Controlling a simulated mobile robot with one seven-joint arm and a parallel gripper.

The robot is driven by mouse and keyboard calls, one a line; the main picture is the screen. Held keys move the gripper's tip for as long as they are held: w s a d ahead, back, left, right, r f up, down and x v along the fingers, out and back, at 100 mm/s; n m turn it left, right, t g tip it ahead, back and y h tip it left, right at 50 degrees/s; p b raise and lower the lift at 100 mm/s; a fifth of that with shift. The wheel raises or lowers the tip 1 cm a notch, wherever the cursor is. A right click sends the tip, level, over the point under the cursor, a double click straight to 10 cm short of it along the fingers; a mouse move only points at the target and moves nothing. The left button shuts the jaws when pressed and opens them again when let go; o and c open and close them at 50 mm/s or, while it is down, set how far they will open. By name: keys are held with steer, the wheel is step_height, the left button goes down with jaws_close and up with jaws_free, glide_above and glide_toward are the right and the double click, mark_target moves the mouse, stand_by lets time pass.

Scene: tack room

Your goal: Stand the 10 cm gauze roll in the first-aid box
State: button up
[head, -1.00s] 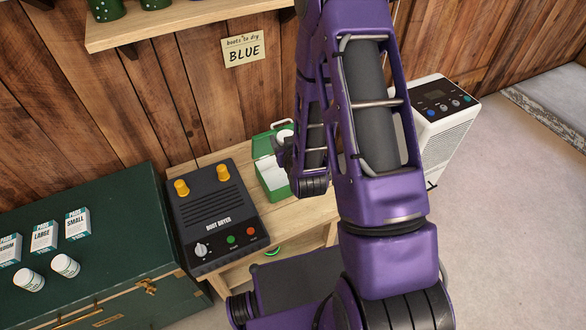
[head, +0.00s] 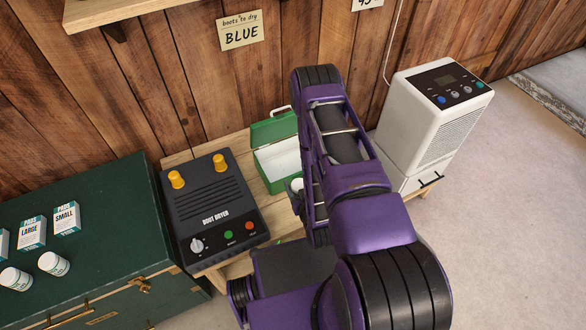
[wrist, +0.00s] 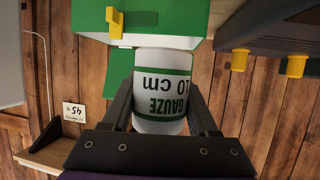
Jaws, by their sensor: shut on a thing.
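The 10 cm gauze roll (wrist: 161,90) is white with green bands and reads "GAUZE 10 cm", upside down in the wrist view. My gripper (wrist: 160,104) is shut on it, one finger on each side. The green first-aid box (head: 268,177) stands open on the wooden bench, its lid (head: 273,129) raised and its white inside partly showing. In the head view my arm hides the box's right part and most of the gripper; a bit of the roll (head: 297,185) shows at the box's near right side. The box (wrist: 170,22) borders the roll in the wrist view; I cannot tell whether they touch.
A black boot dryer (head: 212,205) with two yellow posts stands left of the box. A white dehumidifier (head: 431,120) stands to the right. A green trunk (head: 100,240) at left carries small boxes and white bottles. The plank wall is close behind.

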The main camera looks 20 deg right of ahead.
steer(key=shift+s+f, duration=0.35)
steer(key=shift+f, duration=0.35)
steer(key=w+a, duration=0.1)
steer(key=w, duration=0.5)
steer(key=w+a+b, duration=0.1)
steer(key=w, duration=0.5)
steer(key=w+a, duration=0.1)
steer(key=w, duration=0.6)
steer(key=shift+a+b, duration=0.35)
steer(key=shift+a, duration=0.05)
step_height(320, 180, down, 7)
steer(key=shift+r+b, duration=0.1)
steer(key=shift+b, duration=0.6)
steer(key=shift+w, duration=0.2)
steer(key=shift+f, duration=0.2)
